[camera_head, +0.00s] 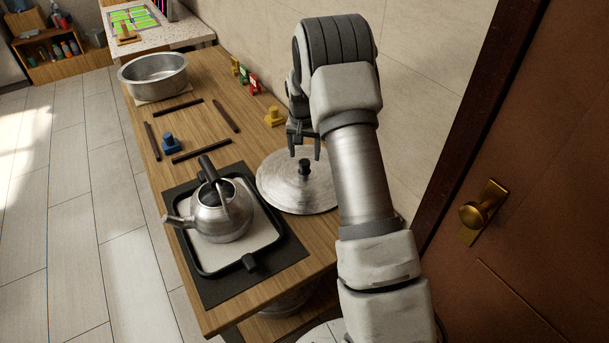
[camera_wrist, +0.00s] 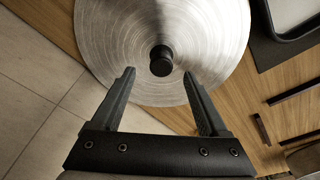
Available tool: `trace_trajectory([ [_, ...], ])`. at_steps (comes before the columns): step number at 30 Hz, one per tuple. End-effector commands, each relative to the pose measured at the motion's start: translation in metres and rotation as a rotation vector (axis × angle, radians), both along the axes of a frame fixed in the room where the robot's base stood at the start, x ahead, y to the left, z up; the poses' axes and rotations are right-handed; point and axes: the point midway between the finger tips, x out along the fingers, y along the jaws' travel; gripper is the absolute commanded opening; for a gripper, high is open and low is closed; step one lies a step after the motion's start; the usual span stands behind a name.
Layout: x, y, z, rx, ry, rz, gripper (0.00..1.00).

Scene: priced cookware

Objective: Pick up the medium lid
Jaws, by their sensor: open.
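A round brushed-metal lid (camera_head: 280,184) with a dark knob (camera_head: 304,168) lies flat on the wooden table beside the wall. It is the only lid I see, so I cannot compare its size with others. My gripper (camera_head: 304,150) is above the lid, pointing down, with its fingers near the knob. In the wrist view the lid (camera_wrist: 205,40) fills the upper middle, and its knob (camera_wrist: 161,60) stands ahead of the fingertips, about midway between them. My gripper (camera_wrist: 160,82) is open and empty there. My arm hides part of the lid's right side in the head view.
A metal kettle (camera_head: 222,218) stands on a black-rimmed tray (camera_head: 200,262) left of the lid. Dark bars (camera_head: 202,151), a blue piece (camera_head: 171,141) and a yellow piece (camera_head: 274,117) lie farther back. A metal pot (camera_head: 153,76) sits at the far end. The wall closely borders the right side.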

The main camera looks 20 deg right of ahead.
Motion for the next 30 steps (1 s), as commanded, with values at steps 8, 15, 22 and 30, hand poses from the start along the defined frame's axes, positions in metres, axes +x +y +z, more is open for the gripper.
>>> trace_trajectory([
  [8, 0.006, -0.002, -0.033, 0.000, 0.002, 0.000, 0.77],
  [15, 0.009, -0.004, -0.051, 0.000, -0.001, -0.001, 0.77],
  [22, 0.009, -0.003, -0.051, 0.000, -0.001, -0.001, 0.70],
  [30, 0.008, -0.003, -0.051, 0.000, 0.000, 0.000, 0.21],
])
